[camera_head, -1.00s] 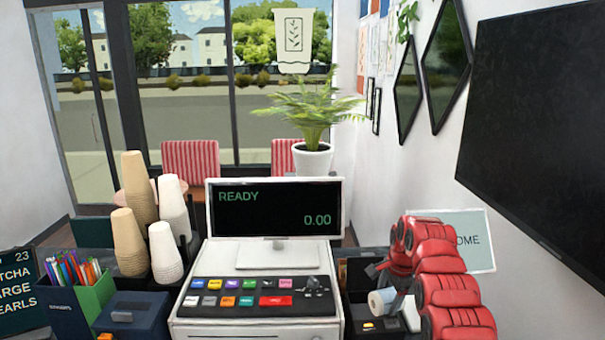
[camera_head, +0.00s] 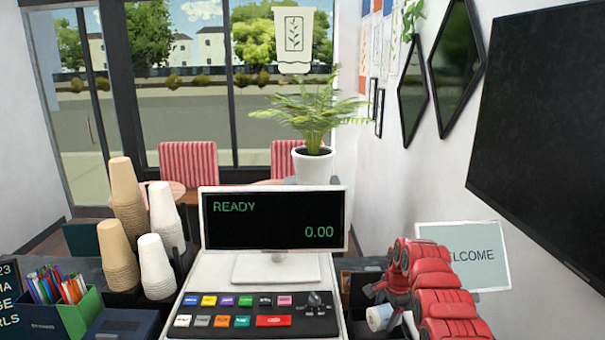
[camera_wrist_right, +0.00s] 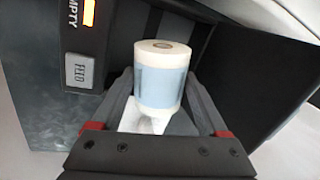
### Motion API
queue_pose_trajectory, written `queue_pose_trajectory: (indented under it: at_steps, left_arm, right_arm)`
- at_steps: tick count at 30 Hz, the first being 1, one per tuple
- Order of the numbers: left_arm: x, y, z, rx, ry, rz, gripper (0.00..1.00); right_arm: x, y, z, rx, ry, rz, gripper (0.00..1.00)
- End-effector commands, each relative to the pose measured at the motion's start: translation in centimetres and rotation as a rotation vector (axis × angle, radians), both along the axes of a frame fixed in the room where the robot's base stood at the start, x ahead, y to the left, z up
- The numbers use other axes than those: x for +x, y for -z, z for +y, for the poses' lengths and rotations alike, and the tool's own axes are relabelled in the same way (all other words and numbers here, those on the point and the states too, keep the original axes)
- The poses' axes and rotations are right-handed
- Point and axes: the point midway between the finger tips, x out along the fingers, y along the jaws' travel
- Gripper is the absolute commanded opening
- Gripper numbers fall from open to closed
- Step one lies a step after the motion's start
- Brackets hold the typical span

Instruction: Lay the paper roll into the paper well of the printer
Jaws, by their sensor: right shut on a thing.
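The paper roll (camera_wrist_right: 160,88) is white with a blue band and sits between the fingers of my right gripper (camera_wrist_right: 161,80) in the right wrist view. The roll also shows in the head view (camera_head: 379,317), at the lower right beside my red right arm. The dark printer (camera_wrist_right: 55,115) fills the wrist view around the roll, with a grey FEED button and a lit orange EMPTY light at upper left. The roll is in front of the printer's dark walls; whether it touches the well floor cannot be seen. My left gripper is not in view.
The register (camera_head: 258,270) with its READY screen stands left of my right arm. A WELCOME sign (camera_head: 472,255) stands behind the arm. Stacked cups (camera_head: 125,200), a pen holder (camera_head: 62,305) and a potted plant (camera_head: 313,162) are farther left and back.

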Motion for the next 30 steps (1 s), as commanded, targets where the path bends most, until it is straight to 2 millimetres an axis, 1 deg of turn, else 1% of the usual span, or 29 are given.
queue_pose_trajectory:
  at_steps: [8, 9, 11, 12, 13, 23, 28, 30]
  left_arm:
    - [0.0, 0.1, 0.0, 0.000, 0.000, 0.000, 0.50]
    - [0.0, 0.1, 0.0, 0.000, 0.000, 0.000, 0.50]
    - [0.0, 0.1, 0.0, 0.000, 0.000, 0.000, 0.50]
    - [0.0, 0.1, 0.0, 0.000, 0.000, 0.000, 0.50]
    - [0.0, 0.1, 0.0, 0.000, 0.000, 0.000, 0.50]
    - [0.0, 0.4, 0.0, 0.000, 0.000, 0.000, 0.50]
    - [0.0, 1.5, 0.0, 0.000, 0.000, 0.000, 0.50]
    - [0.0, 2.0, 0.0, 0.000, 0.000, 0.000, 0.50]
  right_arm:
    - [0.1, 0.2, 0.0, -0.001, -0.001, -0.004, 0.03]
    - [0.1, 0.2, 0.0, -0.001, -0.001, -0.004, 0.81]
    - [0.1, 0.2, 0.0, 0.000, -0.001, -0.004, 0.92]
    - [0.1, 0.2, 0.0, 0.000, -0.001, -0.004, 0.99]
    - [0.1, 0.2, 0.0, 0.000, -0.001, -0.004, 1.00]
    - [0.0, 0.0, -0.1, -0.001, -0.001, -0.002, 1.00]
    - [-0.2, -1.4, -0.2, -0.001, -0.001, -0.005, 1.00]
    - [-0.4, -2.3, -0.3, 0.000, 0.001, -0.010, 1.00]
